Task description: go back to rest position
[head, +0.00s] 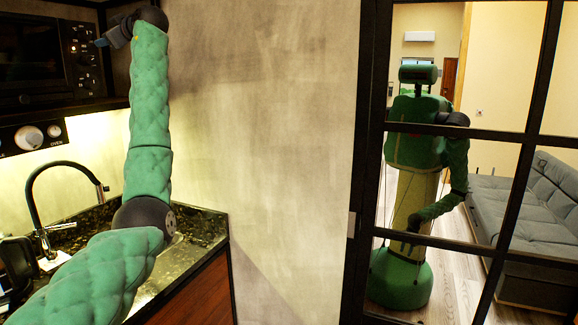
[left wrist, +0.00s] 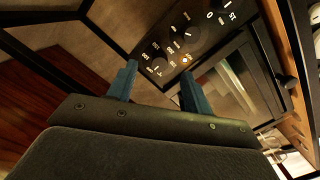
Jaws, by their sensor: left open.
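My left arm rises from the lower left of the head view, in green quilted covering, with its forearm pointing up. Its left gripper (head: 104,38) is at the upper left, in front of the microwave (head: 32,50). In the left wrist view the left gripper (left wrist: 160,88) has its two blue fingers apart, with nothing between them. Beyond the fingers is a dark appliance control panel (left wrist: 185,38) with knobs. I cannot tell whether the gripper touches the appliance. My right gripper is not in view.
A black faucet (head: 62,170) and dark stone counter (head: 205,228) are at left, below an oven knob panel (head: 30,137). A bare wall (head: 260,120) fills the middle. A black-framed glass partition (head: 368,160) is right; a green robot (head: 410,190) and grey sofa (head: 530,210) show through its panes.

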